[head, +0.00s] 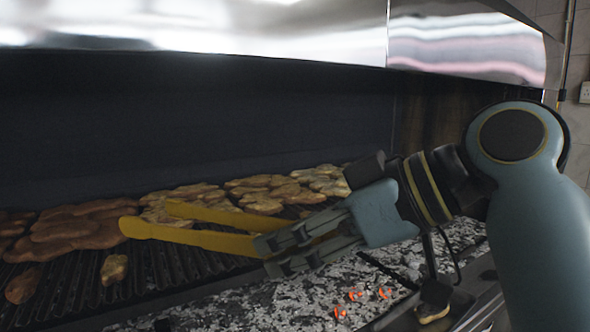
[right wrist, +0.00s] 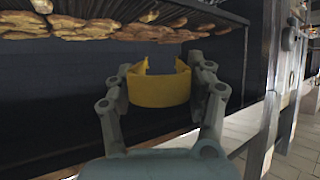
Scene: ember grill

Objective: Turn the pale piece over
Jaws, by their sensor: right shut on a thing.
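My right gripper (head: 273,252) is shut on yellow tongs (head: 205,240), near their back end. The tongs point left over the grill, and their two tips are apart with nothing seen between them. In the right wrist view the fingers of my right gripper (right wrist: 162,82) press on both sides of the yellow tongs (right wrist: 160,92). A small pale piece (head: 114,269) lies alone on the grill bars, below and left of the tong tips. Other pale golden pieces (head: 265,205) lie behind the tongs, so I cannot tell for sure which one is meant. My left gripper is not in view.
Browned pieces (head: 75,228) crowd the left of the grill grate (head: 165,268), and a small brown one (head: 22,286) lies nearer. Ash with glowing embers (head: 355,294) lies in front of the grate. A metal hood (head: 250,25) hangs above. Bare bars surround the small pale piece.

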